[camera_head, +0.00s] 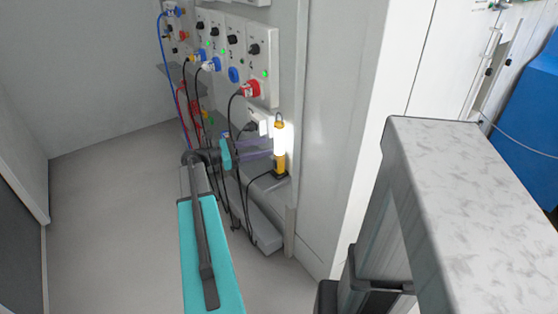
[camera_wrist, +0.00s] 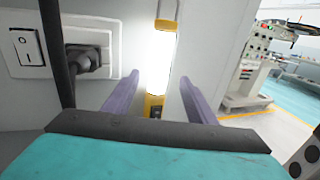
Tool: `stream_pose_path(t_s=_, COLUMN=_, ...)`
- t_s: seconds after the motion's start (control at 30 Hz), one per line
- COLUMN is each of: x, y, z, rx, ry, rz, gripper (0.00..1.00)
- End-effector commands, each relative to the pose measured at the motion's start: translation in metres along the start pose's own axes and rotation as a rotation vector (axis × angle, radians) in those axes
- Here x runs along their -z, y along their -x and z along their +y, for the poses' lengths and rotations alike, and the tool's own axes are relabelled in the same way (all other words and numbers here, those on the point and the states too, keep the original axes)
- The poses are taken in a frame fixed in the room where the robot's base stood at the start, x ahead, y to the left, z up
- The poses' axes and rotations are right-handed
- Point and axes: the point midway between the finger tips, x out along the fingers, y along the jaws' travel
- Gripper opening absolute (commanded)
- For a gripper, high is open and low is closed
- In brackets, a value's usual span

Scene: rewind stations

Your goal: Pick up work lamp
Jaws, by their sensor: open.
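The work lamp (camera_head: 280,146) is a lit white tube with a yellow base and yellow top. It stands upright on a small grey ledge against the cabinet. In the wrist view the lamp (camera_wrist: 158,62) shows ahead, between the two purple fingers. My gripper (camera_head: 272,148) is open and reaches the lamp from the left, with its fingertips at about the lamp's lower half. In the wrist view my gripper (camera_wrist: 156,88) has one finger on each side of the lamp, with visible gaps. I cannot tell how far the tips reach past it.
A power socket with a black plug (camera_wrist: 85,60) and a hanging cable is close left of the fingers. Panels with switches and red and blue plugs (camera_head: 250,89) rise above the ledge (camera_head: 267,190). Black cables hang below. Open floor (camera_head: 110,220) lies to the left.

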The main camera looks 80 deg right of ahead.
Motion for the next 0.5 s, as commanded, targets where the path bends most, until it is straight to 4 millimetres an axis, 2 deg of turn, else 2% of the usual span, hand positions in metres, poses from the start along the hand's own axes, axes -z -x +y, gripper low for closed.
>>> stream_pose_path(t_s=0.17, x=0.0, y=-0.009, z=0.0, rx=0.001, ry=0.0, rz=0.0, gripper=0.52)
stream_pose_path(t_s=0.5, x=0.001, y=-0.046, z=0.001, rx=0.002, ry=0.0, rz=0.0, gripper=0.52)
